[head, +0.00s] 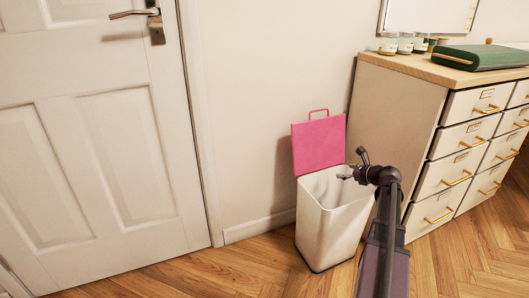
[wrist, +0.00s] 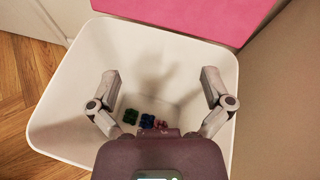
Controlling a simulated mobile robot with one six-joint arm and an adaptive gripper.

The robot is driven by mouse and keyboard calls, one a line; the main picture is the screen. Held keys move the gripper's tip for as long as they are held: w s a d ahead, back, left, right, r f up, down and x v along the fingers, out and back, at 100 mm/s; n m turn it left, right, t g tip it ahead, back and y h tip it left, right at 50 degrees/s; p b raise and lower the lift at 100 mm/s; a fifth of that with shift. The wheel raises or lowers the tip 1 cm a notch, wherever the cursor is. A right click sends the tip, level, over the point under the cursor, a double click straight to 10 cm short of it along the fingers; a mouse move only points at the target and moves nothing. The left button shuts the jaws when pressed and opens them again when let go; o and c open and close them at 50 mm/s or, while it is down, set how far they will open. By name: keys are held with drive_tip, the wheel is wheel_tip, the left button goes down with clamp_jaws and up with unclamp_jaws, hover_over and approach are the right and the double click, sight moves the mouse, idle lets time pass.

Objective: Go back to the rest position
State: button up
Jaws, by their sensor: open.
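My gripper (head: 353,166) is at the end of my arm, over the mouth of a white bin (head: 328,239) in the head view. In the wrist view my gripper (wrist: 160,93) is open, its two fingers wide apart with nothing between them. The white bin (wrist: 70,90) stands open below it. My gripper's body hides part of the bin floor.
The bin's pink lid (head: 318,145) is raised against the wall. A drawer cabinet (head: 400,130) stands close to the right of the bin, with several jars and a green case (head: 482,57) on top. A white door (head: 90,130) is at left. The wooden floor (head: 230,270) in front is clear.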

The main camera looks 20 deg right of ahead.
drive_tip(key=s+a+r+n+g+y+p, duration=0.15)
drive_tip(key=a+n+g+p, duration=0.3)
drive_tip(key=a+n, duration=0.6)
drive_tip(key=s+a+n+g+h+p, duration=0.1)
drive_tip(key=s+a+n+g+p, duration=0.3)
drive_tip(key=a, duration=1.2)
drive_tip(key=s+a+r+n+g+h+p, duration=0.25)
drive_tip(key=s+a+n+p, duration=0.25)
drive_tip(key=a+n, duration=0.3)
drive_tip(key=s+a+r+n+g+h+p, duration=0.2)
drive_tip(key=s+a+r+n+p, duration=0.1)
drive_tip(key=s+a+n+p, duration=0.35)
wheel_tip(320, 180, up, 38)
drive_tip(key=w+n+p, duration=0.1)
drive_tip(key=p, duration=3.5)
drive_tip(key=shift+a+f+n, duration=0.25)
drive_tip(key=shift+a+n, duration=0.1)
drive_tip(key=shift+n, duration=0.05)
